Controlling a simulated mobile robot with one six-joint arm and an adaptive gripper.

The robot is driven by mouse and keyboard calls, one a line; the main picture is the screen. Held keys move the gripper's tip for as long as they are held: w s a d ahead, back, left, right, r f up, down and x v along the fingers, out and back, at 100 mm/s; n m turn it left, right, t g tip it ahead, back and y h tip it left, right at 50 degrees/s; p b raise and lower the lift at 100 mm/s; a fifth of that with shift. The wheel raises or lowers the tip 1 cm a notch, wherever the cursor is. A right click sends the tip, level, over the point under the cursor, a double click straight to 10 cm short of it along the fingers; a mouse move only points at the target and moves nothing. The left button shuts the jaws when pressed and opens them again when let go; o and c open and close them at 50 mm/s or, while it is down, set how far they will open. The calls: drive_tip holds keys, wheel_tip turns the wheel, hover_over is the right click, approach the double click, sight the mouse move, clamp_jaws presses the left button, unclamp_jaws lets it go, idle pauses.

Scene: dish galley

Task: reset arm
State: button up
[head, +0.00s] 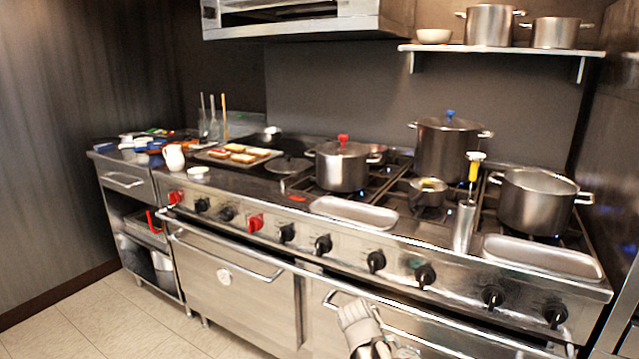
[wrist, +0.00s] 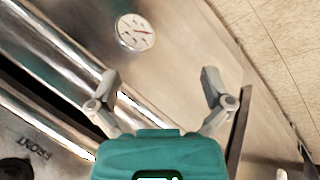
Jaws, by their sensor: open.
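My gripper (wrist: 160,80) shows in the wrist view with its two grey fingers spread wide and nothing between them. Its teal body fills the bottom of that view. It is in front of the steel oven front, whose door (wrist: 185,45) carries a round dial (wrist: 135,32). I cannot tell whether the fingers touch the door. A pale, jointed shape at the bottom of the head view looks like part of my arm; my fingers cannot be made out there.
The range (head: 240,290) has a long front handle and projecting red and black knobs. Pots, including a red-knobbed pot (head: 342,165) and an uncovered pot (head: 537,200), crowd the burners. A tray of food (head: 210,156) lies at left. Tiled floor (head: 110,320) is clear at lower left.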

drive_tip(key=shift+s+d+f+m+g+y, duration=0.55)
drive_tip(key=shift+s+f+m+g+y, duration=0.75)
drive_tip(key=shift+s+y, duration=2.05)
wheel_tip(320, 180, up, 28)
drive_tip(key=h+p, duration=0.1)
drive_tip(key=p, duration=2.7)
drive_tip(key=shift+s+r, duration=0.25)
drive_tip(key=shift+s, duration=0.2)
drive_tip(key=shift+h, duration=0.25)
